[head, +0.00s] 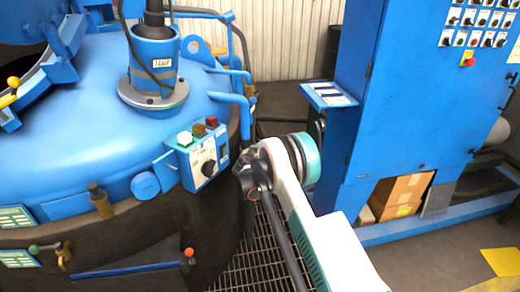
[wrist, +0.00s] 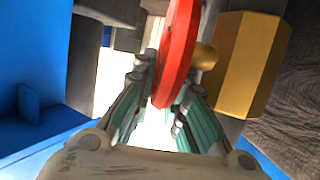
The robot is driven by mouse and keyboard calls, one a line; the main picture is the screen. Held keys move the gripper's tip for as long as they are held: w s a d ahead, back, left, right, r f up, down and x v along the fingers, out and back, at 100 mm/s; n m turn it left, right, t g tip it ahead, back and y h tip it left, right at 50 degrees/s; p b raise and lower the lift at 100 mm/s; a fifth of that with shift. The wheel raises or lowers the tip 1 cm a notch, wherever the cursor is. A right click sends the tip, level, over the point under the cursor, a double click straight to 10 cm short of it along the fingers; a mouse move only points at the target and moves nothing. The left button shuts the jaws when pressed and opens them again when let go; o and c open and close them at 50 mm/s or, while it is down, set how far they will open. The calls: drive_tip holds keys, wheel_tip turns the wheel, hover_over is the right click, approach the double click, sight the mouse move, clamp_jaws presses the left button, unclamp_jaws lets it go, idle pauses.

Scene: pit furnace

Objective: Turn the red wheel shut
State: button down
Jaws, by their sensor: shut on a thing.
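The red wheel (wrist: 178,50) shows in the wrist view as a flat red disc seen nearly edge-on. My gripper (wrist: 167,92) has one finger on each side of its rim and is shut on it. A brass-coloured block (wrist: 250,65) and a rounded brass piece (wrist: 205,56) sit just right of the wheel. The wheel's far part is cut off by the top of the picture. In the head view my arm reaches down beside the furnace; I cannot make out the wheel or the fingers there.
The blue furnace (head: 70,125) fills the left of the head view, with a small switch box (head: 200,160) close to my arm. A blue control cabinet (head: 400,110) stands right. A cardboard box (head: 402,195) sits in its base. Floor grating (head: 235,265) lies below.

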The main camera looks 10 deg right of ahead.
drive_tip(key=shift+w+d+g+y+p, duration=0.1)
drive_tip(key=shift+w+g+y+p, duration=0.15)
drive_tip(key=shift+g, duration=0.3)
drive_tip(key=shift+w+d+g+y+p, duration=0.1)
drive_tip(key=shift+w+g+y+p, duration=0.1)
drive_tip(key=shift+g+y, duration=0.25)
drive_tip(key=shift+w+d+f+g+y, duration=0.15)
drive_tip(key=shift+f+g+y, duration=0.1)
drive_tip(key=shift+g, duration=0.45)
drive_tip(key=shift+w+f+g+y, duration=0.15)
drive_tip(key=shift+g+y, duration=0.1)
drive_tip(key=shift+g, duration=0.45)
drive_tip(key=shift+p, duration=0.3)
drive_tip(key=c, duration=1.6)
unclamp_jaws()
drive_tip(key=shift+s, duration=0.1)
drive_tip(key=v, duration=1.1)
drive_tip(key=shift+s+r, duration=0.2)
drive_tip(key=shift+r, duration=0.15)
